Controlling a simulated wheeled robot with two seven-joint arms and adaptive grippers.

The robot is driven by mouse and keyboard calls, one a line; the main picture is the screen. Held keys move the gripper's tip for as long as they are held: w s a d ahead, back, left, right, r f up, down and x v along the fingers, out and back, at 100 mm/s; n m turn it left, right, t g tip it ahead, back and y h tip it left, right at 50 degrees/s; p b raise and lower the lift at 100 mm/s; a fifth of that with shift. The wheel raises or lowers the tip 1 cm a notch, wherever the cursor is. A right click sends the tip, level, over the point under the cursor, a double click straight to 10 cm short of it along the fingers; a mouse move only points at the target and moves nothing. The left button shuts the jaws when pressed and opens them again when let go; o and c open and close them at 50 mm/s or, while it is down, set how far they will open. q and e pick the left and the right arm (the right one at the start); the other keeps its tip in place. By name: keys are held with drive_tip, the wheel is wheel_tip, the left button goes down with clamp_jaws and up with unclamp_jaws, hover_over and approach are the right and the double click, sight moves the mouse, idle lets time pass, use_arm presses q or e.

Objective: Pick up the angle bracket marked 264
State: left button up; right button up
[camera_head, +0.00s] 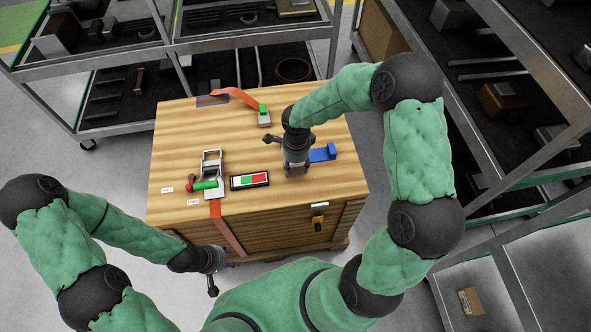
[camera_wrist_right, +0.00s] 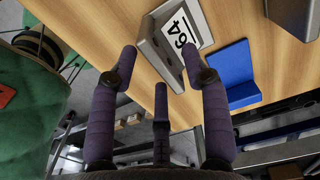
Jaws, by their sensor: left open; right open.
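The grey angle bracket (camera_wrist_right: 158,50) lies on the wooden crate top (camera_wrist_right: 115,18) in the right wrist view. Its white label (camera_wrist_right: 180,38) reads "64", with the rest cut off or hidden. My right gripper (camera_wrist_right: 160,68) is open, its fingers pointing at the bracket, with the label just beyond the fingertips. Nothing is between the fingers. In the head view my right gripper (camera_head: 297,168) is over the right part of the crate top and hides most of the bracket. My left gripper (camera_head: 213,272) is open and empty, low in front of the crate.
A blue angled piece (camera_head: 323,153) sits beside my right gripper. A latch with a green handle (camera_head: 205,185), a red-white-green panel (camera_head: 249,181), a green-topped block (camera_head: 263,114) and an orange strap (camera_head: 235,98) also lie on the crate. Metal shelves (camera_head: 150,50) stand behind and right.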

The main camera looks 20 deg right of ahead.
clamp_jaws()
drive_tip(key=shift+r, duration=0.2)
